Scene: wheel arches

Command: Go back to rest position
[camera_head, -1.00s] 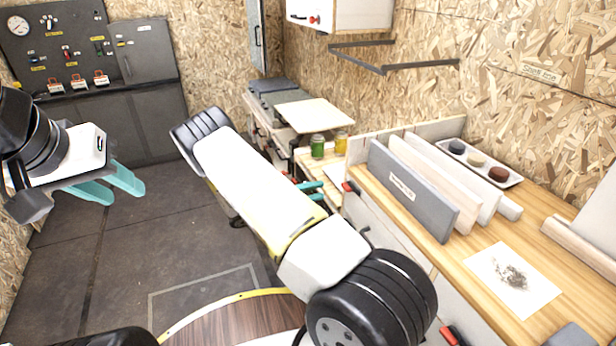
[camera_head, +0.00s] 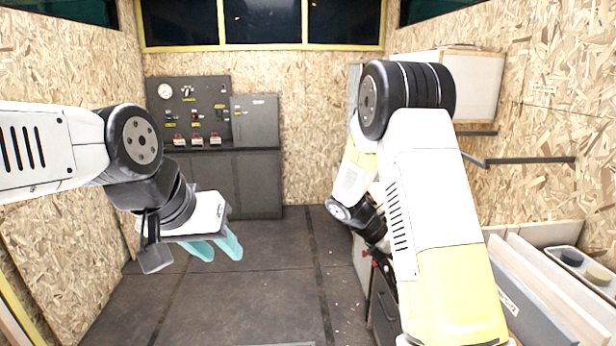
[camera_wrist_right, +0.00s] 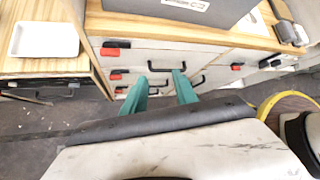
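My left gripper (camera_head: 224,255) hangs at the left of the head view with its two teal fingers apart. Nothing is between them, and the dark floor shows behind. My right arm rises large in the right half of the head view, and its fingers are hidden there. In the right wrist view my right gripper (camera_wrist_right: 161,78) has its teal fingers apart and empty. They point toward the drawer fronts (camera_wrist_right: 205,68) under the wooden worktop, with no clear contact.
Grey panels (camera_head: 508,290) and a tray of small round pots (camera_head: 590,270) are at the right. A dark cabinet with a gauge board (camera_head: 187,105) stands at the back. A white tray (camera_wrist_right: 45,40) lies on a wooden top. The middle floor (camera_head: 265,270) is clear.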

